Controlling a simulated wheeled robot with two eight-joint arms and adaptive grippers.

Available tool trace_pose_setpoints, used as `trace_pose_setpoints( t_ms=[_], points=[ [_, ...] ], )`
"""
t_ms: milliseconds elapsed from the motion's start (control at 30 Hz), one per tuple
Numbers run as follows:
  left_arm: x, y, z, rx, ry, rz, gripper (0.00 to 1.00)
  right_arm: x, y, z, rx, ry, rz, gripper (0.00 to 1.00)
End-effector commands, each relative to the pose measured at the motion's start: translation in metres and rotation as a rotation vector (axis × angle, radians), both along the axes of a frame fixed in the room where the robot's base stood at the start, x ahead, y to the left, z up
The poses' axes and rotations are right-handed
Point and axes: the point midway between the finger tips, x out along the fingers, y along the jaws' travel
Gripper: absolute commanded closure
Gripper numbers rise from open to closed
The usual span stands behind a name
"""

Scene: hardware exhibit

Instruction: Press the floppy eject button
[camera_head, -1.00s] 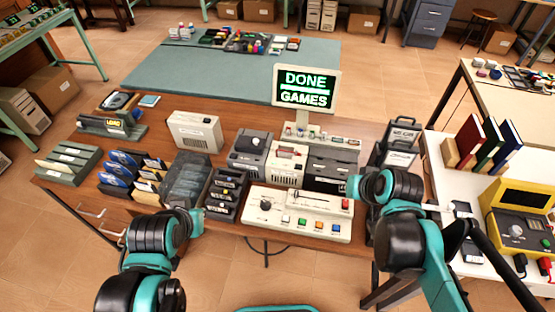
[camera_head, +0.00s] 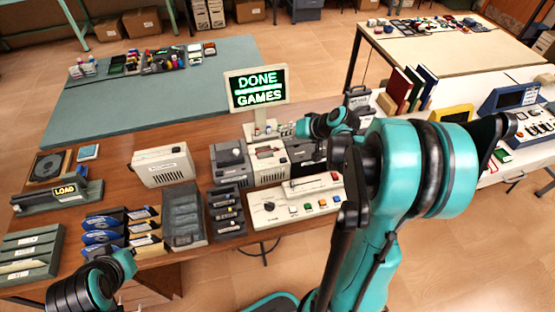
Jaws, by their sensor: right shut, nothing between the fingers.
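A row of drive units stands behind the cream control panel (camera_head: 262,217): a grey unit (camera_head: 230,163), a beige unit (camera_head: 268,168) and a dark unit (camera_head: 300,152). The floppy eject button is too small to make out. My right arm reaches in from the lower right, and its end with the right gripper (camera_head: 310,127) is beside the dark unit, partly covering it. The right gripper is shut and empty; I cannot tell whether it touches anything. My left arm's end (camera_head: 122,264) is at the lower left, near the disk racks; its fingers cannot be made out.
A screen (camera_head: 257,88) reading "DONE GAMES" stands behind the drives. A beige box (camera_head: 163,165), a grey bin (camera_head: 183,216) and disk holders (camera_head: 228,212) are to the left. A green mat (camera_head: 130,105) has free room. A pale table (camera_head: 440,58) stands at the back right.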

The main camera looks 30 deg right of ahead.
Motion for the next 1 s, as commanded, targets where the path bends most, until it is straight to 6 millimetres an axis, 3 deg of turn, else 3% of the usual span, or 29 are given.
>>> trace_pose_setpoints(
  t_ms=[367, 1000],
  points=[
    [0.000, 0.000, -0.007, 0.000, 0.000, 0.000, 1.00, 0.000, 0.000, -0.008, -0.001, 0.001, 0.001, 1.00],
    [0.000, 0.000, -0.070, 0.000, 0.000, 0.000, 1.00, 0.000, 0.000, -0.086, -0.001, 0.001, 0.001, 1.00]
  ],
)
